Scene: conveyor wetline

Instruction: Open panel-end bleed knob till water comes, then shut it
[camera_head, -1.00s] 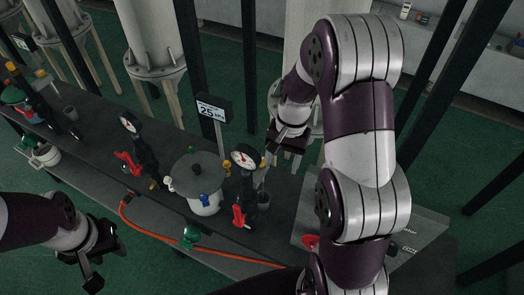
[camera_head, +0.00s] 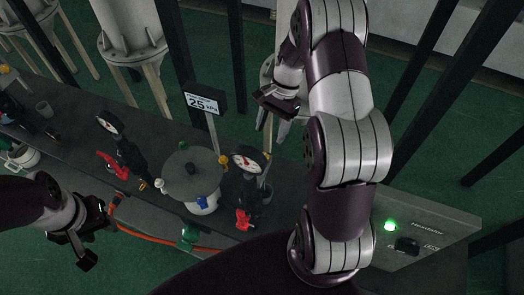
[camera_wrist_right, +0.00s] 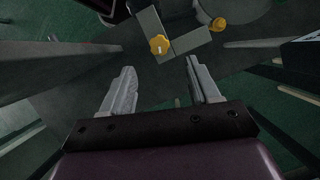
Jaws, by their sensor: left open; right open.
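A yellow knob (camera_head: 267,155) sits beside the right-hand pressure gauge (camera_head: 247,159). In the right wrist view a yellow lobed knob (camera_wrist_right: 159,44) on a grey block lies just beyond my right fingertips, roughly between them. A second yellow knob (camera_wrist_right: 218,24) is further right; I cannot tell which is the panel-end bleed knob. My right gripper (camera_head: 277,103) is open and empty above the right gauge; it also shows in the right wrist view (camera_wrist_right: 160,72). My left gripper (camera_head: 88,238) is open and empty at the lower left, off the bench front. No water is visible.
A lidded grey pot (camera_head: 192,174) stands between the two gauge stands on the dark bench. A display (camera_head: 204,101) reads 25 kPa. An orange hose (camera_head: 140,234) runs along the front. A control box (camera_head: 440,222) with a lit green lamp (camera_head: 390,225) stands right.

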